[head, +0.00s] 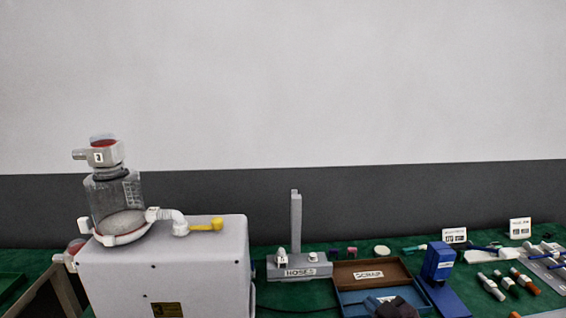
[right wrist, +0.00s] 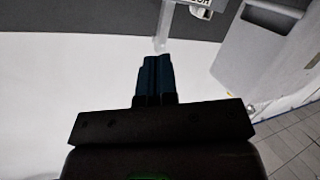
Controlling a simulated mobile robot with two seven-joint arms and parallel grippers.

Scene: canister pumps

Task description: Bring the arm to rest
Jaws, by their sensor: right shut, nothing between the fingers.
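My right gripper (right wrist: 157,62) is shut and empty. Its dark blue fingers lie together in the middle of the right wrist view, with a pale surface behind them. In the head view, part of my right gripper (head: 382,302) shows at the bottom edge, in front of the blue tray (head: 352,302). Most of my right arm is out of the picture. My left gripper is not in view.
A white pump box (head: 165,270) with a clear canister (head: 118,200) stands at the left. A HOSES stand (head: 297,235), a brown SCRAP tray (head: 400,268) and a blue upright block (head: 438,262) stand on the green bench. Several small parts lie at the right.

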